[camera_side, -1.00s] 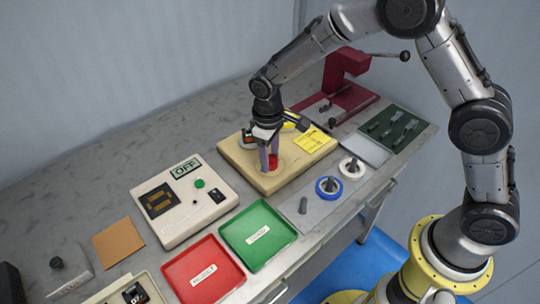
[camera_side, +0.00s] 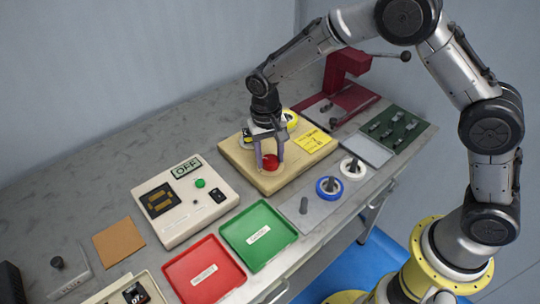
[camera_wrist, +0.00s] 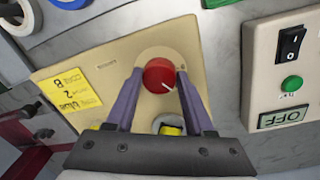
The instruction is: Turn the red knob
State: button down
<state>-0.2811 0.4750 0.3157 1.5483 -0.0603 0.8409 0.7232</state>
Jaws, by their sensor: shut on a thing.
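The red knob (camera_side: 270,162) sits on the tan board (camera_side: 243,170). In the wrist view the red knob (camera_wrist: 159,76) is round with a white pointer line, on a pale disc. My gripper (camera_side: 270,163) comes down over it from above. In the wrist view the two purple fingers of my gripper (camera_wrist: 158,80) stand on either side of the knob and are shut on it. The pointer line aims toward the lower right in the wrist view.
A yellow note (camera_side: 313,141) lies on the board, with a yellow roll (camera_side: 291,119) behind my gripper. A panel reading OFF (camera_side: 186,167) stands to the left. Green (camera_side: 285,218) and red (camera_side: 172,272) trays lie in front. Blue (camera_side: 319,188) and white rolls sit to the right.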

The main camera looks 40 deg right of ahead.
aim_at(267, 160)
jog(key=shift+w+r+m, duration=0.1)
jog(key=shift+m, duration=0.2)
dwell(0.4)
jog(key=shift+c, duration=1.4)
grip_release()
notch_tip(267, 160, up, 14)
jog(key=shift+a, duration=0.35)
jog(key=shift+w, duration=0.15)
